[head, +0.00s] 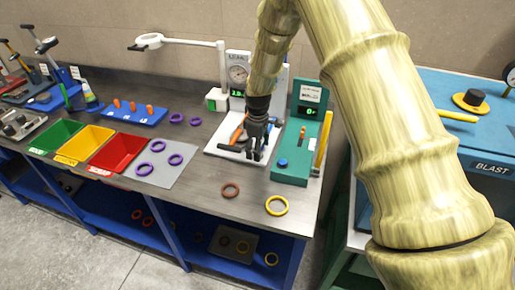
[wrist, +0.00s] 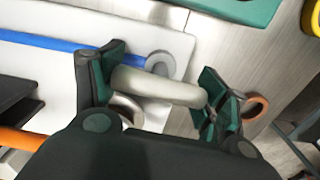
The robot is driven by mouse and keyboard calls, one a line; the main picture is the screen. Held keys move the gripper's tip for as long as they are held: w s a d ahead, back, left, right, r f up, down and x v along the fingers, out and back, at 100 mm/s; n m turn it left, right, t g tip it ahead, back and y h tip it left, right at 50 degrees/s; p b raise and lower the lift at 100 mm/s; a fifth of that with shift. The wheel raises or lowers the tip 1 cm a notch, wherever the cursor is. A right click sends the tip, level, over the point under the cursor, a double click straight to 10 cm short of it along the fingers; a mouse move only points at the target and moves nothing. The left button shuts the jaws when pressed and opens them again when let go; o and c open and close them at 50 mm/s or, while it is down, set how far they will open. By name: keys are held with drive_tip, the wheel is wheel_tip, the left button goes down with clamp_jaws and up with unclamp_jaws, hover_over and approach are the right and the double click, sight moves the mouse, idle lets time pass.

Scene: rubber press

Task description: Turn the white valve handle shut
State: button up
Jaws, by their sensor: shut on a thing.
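My gripper (head: 257,140) is low over the white base plate (head: 220,150) of the leak tester in the head view. In the wrist view my gripper (wrist: 163,78) has its two dark green fingers at the two ends of the white valve handle (wrist: 168,88), shut on it. The handle is a rounded, pale bar that spans the space between the fingers. A pale round piece shows beneath it. In the head view my gripper hides most of the handle, so I cannot tell its angle there.
A blue bar (wrist: 55,42) runs beside the left finger. The green device (head: 293,140) stands close right of my gripper, with a yellow post (head: 323,140) beside it. A brown ring (head: 230,190) and a yellow ring (head: 277,206) lie near the bench's front edge.

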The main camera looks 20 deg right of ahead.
drive_tip(key=m, duration=0.2)
drive_tip(key=m+b, duration=0.1)
drive_tip(key=shift+w+d+r+m, duration=0.15)
drive_tip(key=shift+r+m, duration=0.05)
drive_tip(key=shift+m, duration=0.2)
drive_tip(key=m, duration=0.4)
drive_tip(key=shift+m+b, duration=0.3)
drive_tip(key=m, duration=0.4)
drive_tip(key=shift+r, duration=0.1)
drive_tip(key=shift+m, duration=2.4)
drive_tip(key=o, duration=1)
drive_tip(key=shift+o, duration=0.2)
drive_tip(key=shift+s, duration=0.2)
